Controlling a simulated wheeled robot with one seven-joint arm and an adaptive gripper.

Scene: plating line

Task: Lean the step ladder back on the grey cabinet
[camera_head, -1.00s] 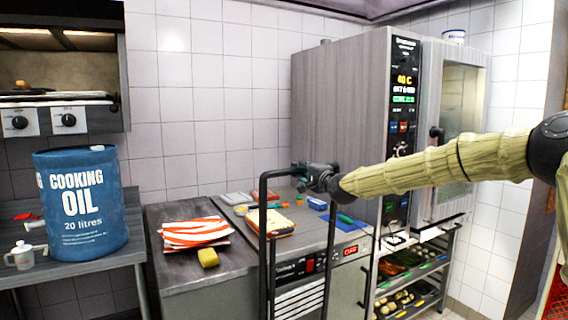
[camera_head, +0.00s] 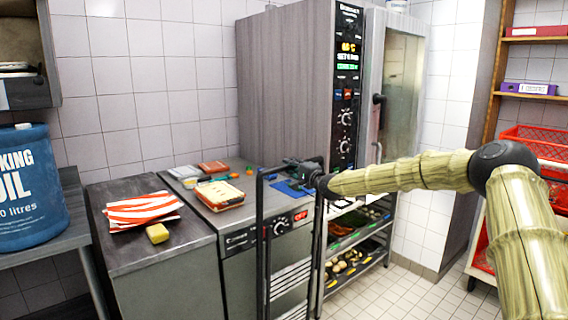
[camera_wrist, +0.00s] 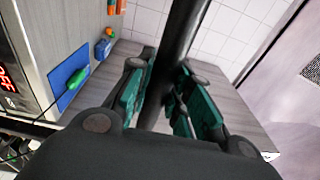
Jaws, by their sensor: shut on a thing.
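The step ladder (camera_head: 260,235) is a dark tubular frame, upright in front of the low grey units; its lower end is cut off by the picture edge. My gripper (camera_head: 305,172) is shut on its upper part. In the wrist view the ladder's dark tube (camera_wrist: 183,35) runs between the green-padded fingers (camera_wrist: 160,95). The low grey cabinet (camera_head: 165,270) stands left of the ladder, a striped cloth and a yellow sponge on top. A gap shows between ladder and cabinet in the picture; I cannot tell the depth.
A tall grey oven (camera_head: 290,90) rises behind. A blue oil drum (camera_head: 28,185) stands at the left. Red crates (camera_head: 535,150) are at the right. Tiled floor (camera_head: 420,285) is open at the lower right.

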